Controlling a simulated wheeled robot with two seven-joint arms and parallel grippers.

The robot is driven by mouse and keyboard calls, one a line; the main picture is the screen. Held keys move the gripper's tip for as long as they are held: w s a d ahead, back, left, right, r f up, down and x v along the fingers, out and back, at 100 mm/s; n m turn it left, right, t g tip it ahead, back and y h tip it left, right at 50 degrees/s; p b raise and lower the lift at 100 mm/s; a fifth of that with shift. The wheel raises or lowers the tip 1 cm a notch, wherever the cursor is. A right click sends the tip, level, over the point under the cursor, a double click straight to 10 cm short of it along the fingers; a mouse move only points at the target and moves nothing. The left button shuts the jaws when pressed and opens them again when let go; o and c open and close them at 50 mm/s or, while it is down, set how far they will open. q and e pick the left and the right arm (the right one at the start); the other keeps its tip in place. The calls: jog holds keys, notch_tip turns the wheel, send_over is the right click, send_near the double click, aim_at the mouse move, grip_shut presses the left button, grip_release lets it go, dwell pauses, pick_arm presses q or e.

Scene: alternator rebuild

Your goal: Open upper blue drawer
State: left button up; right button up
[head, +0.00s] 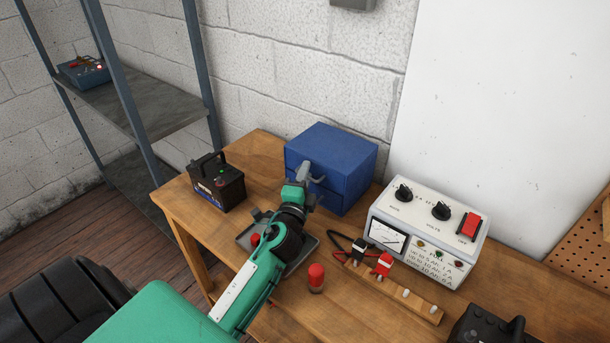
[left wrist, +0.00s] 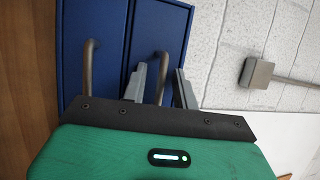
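The blue drawer cabinet (head: 345,155) stands at the back of the wooden bench. In the left wrist view the cabinet appears turned sideways, with the upper drawer front (left wrist: 158,35) on the right and the lower drawer front (left wrist: 92,20) on the left. Both drawers look shut. My left gripper (head: 305,175) is at the cabinet front. Its fingers (left wrist: 160,88) are apart, with the upper drawer's handle (left wrist: 160,70) showing between them; contact cannot be told. The lower handle (left wrist: 88,65) is free. My right gripper is not in view.
A black battery (head: 217,183) stands left of the cabinet. A white test unit (head: 428,230) stands to its right. A grey tray (head: 303,250) lies under my left arm. A red-topped object (head: 316,277) and a wooden strip (head: 400,290) with clips are in front.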

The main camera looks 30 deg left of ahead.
pick_arm(q)
jog(key=shift+c, duration=0.4)
grip_shut()
jog(key=s, duration=1.1)
jog(key=shift+a+b, duration=0.4)
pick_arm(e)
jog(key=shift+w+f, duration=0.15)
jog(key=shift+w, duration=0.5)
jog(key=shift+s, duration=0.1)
pick_arm(q)
jog(key=shift+o, duration=0.3)
grip_release()
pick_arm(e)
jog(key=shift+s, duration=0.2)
